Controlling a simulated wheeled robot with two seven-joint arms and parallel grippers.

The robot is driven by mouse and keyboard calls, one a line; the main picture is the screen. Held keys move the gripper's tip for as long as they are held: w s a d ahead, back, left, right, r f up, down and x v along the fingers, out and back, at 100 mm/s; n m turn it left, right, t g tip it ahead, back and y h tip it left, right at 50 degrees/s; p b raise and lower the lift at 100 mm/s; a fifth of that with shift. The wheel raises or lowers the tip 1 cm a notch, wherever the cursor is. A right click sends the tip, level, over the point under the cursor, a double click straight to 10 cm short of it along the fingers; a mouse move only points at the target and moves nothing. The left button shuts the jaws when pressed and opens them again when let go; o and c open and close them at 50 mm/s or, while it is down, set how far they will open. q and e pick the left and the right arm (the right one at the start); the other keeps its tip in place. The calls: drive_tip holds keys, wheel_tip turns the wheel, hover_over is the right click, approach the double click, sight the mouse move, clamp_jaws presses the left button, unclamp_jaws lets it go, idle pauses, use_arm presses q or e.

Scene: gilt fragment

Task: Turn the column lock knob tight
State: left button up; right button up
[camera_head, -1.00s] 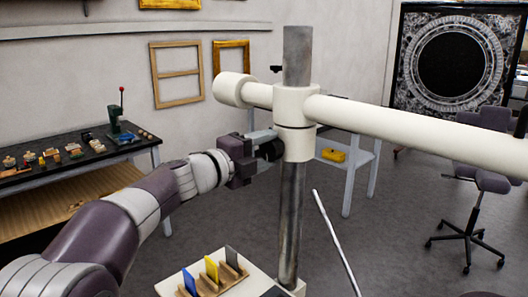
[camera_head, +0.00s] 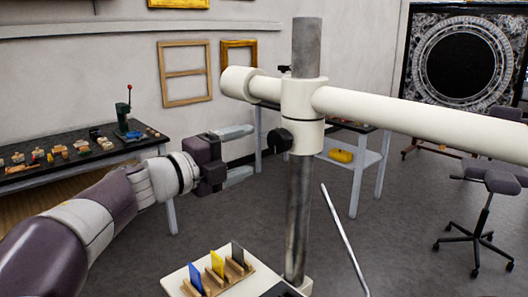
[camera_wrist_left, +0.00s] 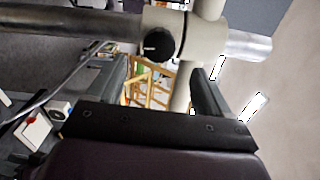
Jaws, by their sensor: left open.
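The black column lock knob (camera_head: 280,140) sits on the left side of the cream clamp collar (camera_head: 302,105), which is around the upright grey metal column (camera_head: 299,210). My left gripper (camera_head: 240,153) is open and empty to the left of the knob, with a gap between its fingertips and the knob. In the left wrist view the knob (camera_wrist_left: 160,44) is round and black with a small white mark, and lies ahead between the two spread fingers. Whether the knob is tight cannot be told. My right gripper is not in view.
A cream cross arm (camera_head: 420,115) runs right from the collar. A white base (camera_head: 177,282) below holds a wooden rack with coloured cards (camera_head: 217,264). A thin pale rod (camera_head: 345,240) slants right of the column. A workbench (camera_head: 95,158) stands at left, a stool (camera_head: 475,220) at right.

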use_arm(q)
drive_tip(key=v, duration=0.4)
drive_tip(key=shift+a, duration=0.1)
drive_tip(key=w+a+f+n+t+y, duration=0.35)
drive_tip(key=a+n+y, duration=0.25)
drive_tip(key=n, duration=0.2)
drive_tip(key=a+f+n+g+y, duration=0.3)
drive_tip(key=a+f+n+y, duration=0.4)
drive_tip(key=f+n, duration=0.45)
drive_tip(key=s+d+f+n+g+p, duration=0.1)
drive_tip(key=s+f+n+g, duration=0.3)
drive_tip(key=s+f, duration=0.6)
drive_tip(key=s+d+f+n+g+p, duration=0.2)
drive_tip(key=s+d+f+n+g, duration=0.1)
drive_tip(key=s+f+g, duration=0.5)
drive_tip(key=s+f+n, duration=0.1)
drive_tip(key=s+f, duration=0.2)
drive_tip(key=s, duration=0.3)
drive_tip(key=shift+s+d, duration=0.2)
drive_tip(key=shift+d, duration=0.2)
